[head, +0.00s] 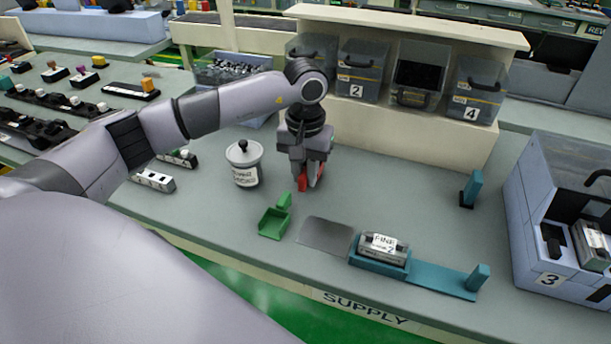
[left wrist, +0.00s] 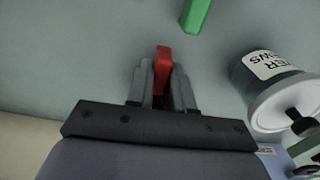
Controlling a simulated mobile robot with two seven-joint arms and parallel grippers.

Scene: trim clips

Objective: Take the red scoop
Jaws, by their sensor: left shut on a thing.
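The red scoop (head: 304,182) is between the fingers of my left gripper (head: 312,172), over the grey table behind the green scoop. In the left wrist view the red scoop (left wrist: 163,62) shows as a red handle end between the two grey fingers of my left gripper (left wrist: 162,80). The left gripper is shut on it. Most of the scoop is hidden by the fingers, and I cannot tell whether it touches the table. My right gripper is not in view.
A green scoop (head: 273,222) lies in front. A white lidded jar (head: 243,165) stands left of the gripper. A dark grey mat (head: 326,235) and a teal stand (head: 440,277) holding a labelled block (head: 378,249) are to the right. Numbered bins (head: 362,70) stand behind.

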